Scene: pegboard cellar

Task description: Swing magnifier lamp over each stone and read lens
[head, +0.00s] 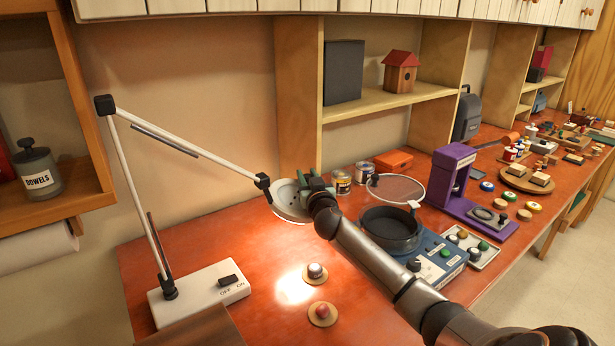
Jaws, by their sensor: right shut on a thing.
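The magnifier lamp has a white base (200,293) with an OFF/ON switch and a jointed arm (185,143) reaching right. Its round head (289,203) hangs over the bench and is partly covered by my right gripper. My right gripper (311,184) is shut on the lamp head at its far right side. A bright light patch lies on the bench below the head. A pale grey stone (315,270) sits on a round disc just right of the patch. A red stone (323,311) sits on another disc nearer me. The lens reading is not legible. My left gripper is not in view.
A blue machine (441,263) with a dark bowl (391,229) and raised clear lid (396,188) stands right of my arm. The bench left of the discs is clear.

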